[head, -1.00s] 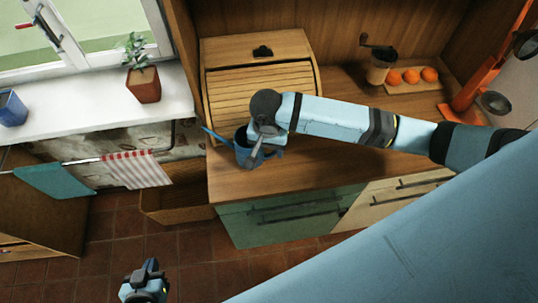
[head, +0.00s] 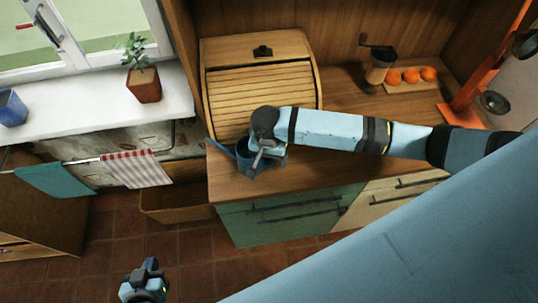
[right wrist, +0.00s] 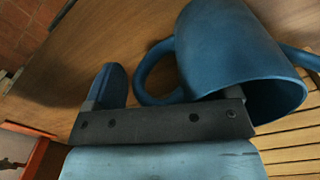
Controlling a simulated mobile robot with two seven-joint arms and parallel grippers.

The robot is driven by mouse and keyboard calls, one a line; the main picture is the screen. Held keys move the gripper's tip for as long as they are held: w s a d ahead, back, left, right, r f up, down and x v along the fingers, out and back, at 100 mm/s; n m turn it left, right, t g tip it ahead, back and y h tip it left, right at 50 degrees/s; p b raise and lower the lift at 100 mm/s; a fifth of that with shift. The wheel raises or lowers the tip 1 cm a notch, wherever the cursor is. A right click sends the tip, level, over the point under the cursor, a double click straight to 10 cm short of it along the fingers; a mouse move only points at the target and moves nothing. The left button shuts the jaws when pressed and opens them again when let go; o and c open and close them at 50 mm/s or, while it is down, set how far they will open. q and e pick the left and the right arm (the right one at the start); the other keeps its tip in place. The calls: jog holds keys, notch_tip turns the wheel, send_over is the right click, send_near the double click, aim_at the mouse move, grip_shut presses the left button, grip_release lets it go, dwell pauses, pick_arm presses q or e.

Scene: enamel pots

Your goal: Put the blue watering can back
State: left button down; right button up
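The blue watering can (head: 243,157) is at the left end of the wooden counter, in front of the bread box, its thin spout pointing left. My right gripper (head: 260,160) is at its right side and partly hides it. In the right wrist view the can's body (right wrist: 235,50) and loop handle (right wrist: 152,80) are close to my right gripper (right wrist: 170,92). One finger stands apart to the left of the handle; the other is hidden by the can. The gripper looks open, with the handle between its fingers. My left gripper (head: 146,272) is low over the floor, away from the can; its fingers are unclear.
The bread box (head: 262,95) stands behind the can. A white sill (head: 95,105) holds a potted plant (head: 143,80) and a blue pot (head: 11,108). A grinder (head: 378,65) and oranges (head: 411,76) are at the back right. A wooden bin (head: 178,203) is below the counter's left end.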

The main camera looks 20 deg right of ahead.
notch_tip(320, 180, up, 12)
jog(key=shift+w+a+r+b, duration=0.1)
jog(key=shift+a+r+b, duration=0.05)
jog(key=shift+b, duration=0.35)
dwell(0.6)
jog(key=s+a+f+n+t+y, duration=0.2)
jog(key=s+a+n+y, duration=0.15)
jog(key=s+n, duration=0.4)
jog(key=s+d+n+t+h, duration=0.2)
jog(key=s+d+h, duration=0.1)
jog(key=s+d, duration=0.9)
jog(key=w+a+f+t+y, duration=0.1)
jog(key=a+f+t, duration=0.1)
jog(key=f, duration=0.2)
jog(key=w+a+f+t+y, duration=0.1)
jog(key=w+a+f+t, duration=0.1)
jog(key=f, duration=0.3)
jog(key=w+a+f+n+t+y, duration=0.1)
jog(key=w+a+f+t, duration=0.1)
jog(key=f, duration=0.3)
jog(key=shift+a+f+t, duration=0.15)
jog(key=shift+a+t, duration=0.35)
jog(key=shift+a, duration=0.25)
